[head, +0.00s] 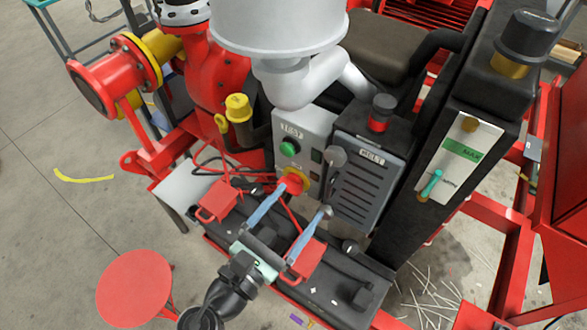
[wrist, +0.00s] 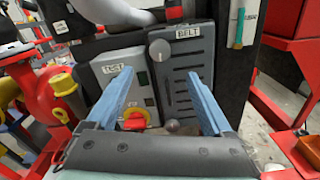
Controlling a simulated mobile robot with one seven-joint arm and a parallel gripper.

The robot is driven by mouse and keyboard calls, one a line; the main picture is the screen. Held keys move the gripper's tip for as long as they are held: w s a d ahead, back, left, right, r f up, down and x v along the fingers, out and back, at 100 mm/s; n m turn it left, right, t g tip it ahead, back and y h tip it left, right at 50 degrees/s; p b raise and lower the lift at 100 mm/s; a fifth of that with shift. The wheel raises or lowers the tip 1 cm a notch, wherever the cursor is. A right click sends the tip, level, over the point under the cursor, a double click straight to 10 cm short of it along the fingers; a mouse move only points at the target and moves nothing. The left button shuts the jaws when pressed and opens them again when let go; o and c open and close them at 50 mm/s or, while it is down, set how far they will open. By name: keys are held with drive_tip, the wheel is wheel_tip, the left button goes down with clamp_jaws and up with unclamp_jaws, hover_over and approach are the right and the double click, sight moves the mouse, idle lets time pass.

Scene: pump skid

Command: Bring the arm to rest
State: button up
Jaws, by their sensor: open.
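My gripper (head: 290,207) is open in the head view, with its two blue fingers spread apart and pointing up at the control boxes. In the wrist view the fingers of my gripper (wrist: 163,95) frame the gap between the TEST box and the BELT box, with nothing between them. The grey TEST box (head: 312,127) carries a green button (head: 290,148) and a red-and-yellow rotary switch (head: 295,181), which lies close to the left finger in the picture. The dark BELT box (head: 362,185) has a round grey knob (wrist: 160,49). Whether the fingers touch anything, I cannot tell.
A yellow-capped fitting (head: 238,108), red pump piping (head: 110,80) and a round red stool (head: 134,288) stand left. Open floor (head: 50,230) lies at far left.

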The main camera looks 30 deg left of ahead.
idle(0.3)
drive_tip(key=w+d+r+m+t+h, duration=0.1)
drive_tip(key=w+d+r+m, duration=0.3)
drive_tip(key=r+m, duration=0.35)
drive_tip(key=w+d+r+m+t+h+b, duration=0.1)
drive_tip(key=w+d+r+m, duration=0.25)
drive_tip(key=r+m, duration=0.4)
drive_tip(key=w+d+r+m+t+h, duration=0.1)
drive_tip(key=w+d+r+m, duration=0.25)
drive_tip(key=r+m, duration=0.45)
drive_tip(key=s+d+r+m+t+y, duration=0.1)
drive_tip(key=s+d+r+m+t, duration=0.1)
drive_tip(key=r, duration=0.7)
drive_tip(key=s+d+r+m+t+y, duration=0.1)
drive_tip(key=s+r+m, duration=0.3)
drive_tip(key=r, duration=0.5)
drive_tip(key=s+d+r+m+t+y, duration=0.1)
drive_tip(key=s+d+r+m+t, duration=0.1)
drive_tip(key=r, duration=0.7)
drive_tip(key=shift+s+d+m+t+y+b, duration=0.3)
drive_tip(key=shift+s+m+t, duration=0.45)
drive_tip(key=shift+s, duration=0.25)
